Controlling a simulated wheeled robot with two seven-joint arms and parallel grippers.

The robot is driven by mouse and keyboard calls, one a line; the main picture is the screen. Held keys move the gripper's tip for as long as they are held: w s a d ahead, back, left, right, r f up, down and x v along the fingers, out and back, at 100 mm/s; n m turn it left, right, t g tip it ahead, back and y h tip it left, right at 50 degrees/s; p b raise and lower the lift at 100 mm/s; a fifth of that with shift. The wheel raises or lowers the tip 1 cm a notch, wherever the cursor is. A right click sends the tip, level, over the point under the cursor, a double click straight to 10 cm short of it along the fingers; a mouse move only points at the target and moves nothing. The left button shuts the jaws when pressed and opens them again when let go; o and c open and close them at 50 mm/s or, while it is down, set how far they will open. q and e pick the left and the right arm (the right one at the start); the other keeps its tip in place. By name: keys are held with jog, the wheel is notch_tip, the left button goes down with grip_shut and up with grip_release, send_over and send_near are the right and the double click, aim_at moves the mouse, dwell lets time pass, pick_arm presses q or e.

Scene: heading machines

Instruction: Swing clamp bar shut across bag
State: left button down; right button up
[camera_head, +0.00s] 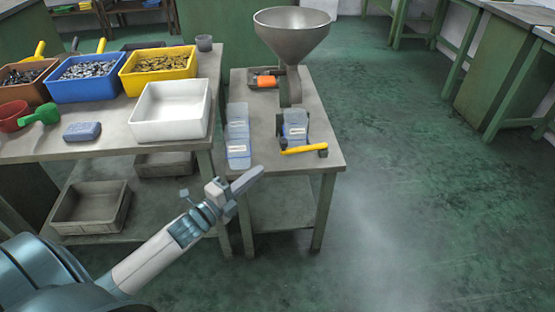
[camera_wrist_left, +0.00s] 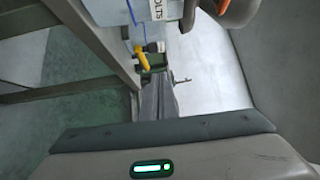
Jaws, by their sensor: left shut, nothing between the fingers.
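A translucent bluish bag (camera_head: 295,117) with a label stands under the funnel spout on the small table. A dark clamp holds its sides. The yellow clamp bar (camera_head: 302,150) with a dark end lies low in front of the bag; I cannot tell whether it is latched. The bar also shows in the left wrist view (camera_wrist_left: 141,57), near the fingers. My left gripper (camera_head: 254,175) is shut and empty, in front of the table's front edge, left of and apart from the bar. It also shows in the left wrist view (camera_wrist_left: 158,92). My right gripper is in neither view.
A metal funnel (camera_head: 291,38) rises above the bag. An orange and black tool (camera_head: 265,81) lies behind. A white bin (camera_head: 171,112) stands on the left table. The floor at right is clear.

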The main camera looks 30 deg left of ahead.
pick_arm(q)
jog(key=shift+s+d+f, duration=0.3)
jog(key=shift+s+d, duration=0.4)
jog(key=shift+s, duration=0.05)
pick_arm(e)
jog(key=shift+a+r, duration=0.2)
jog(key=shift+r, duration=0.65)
pick_arm(q)
jog(key=shift+w, duration=0.1)
jog(key=a+x, duration=0.2)
jog(key=x, duration=1)
jog(key=shift+w+a+f+b, duration=0.25)
jog(key=shift+w+a+b, duration=0.1)
jog(key=shift+w, duration=0.25)
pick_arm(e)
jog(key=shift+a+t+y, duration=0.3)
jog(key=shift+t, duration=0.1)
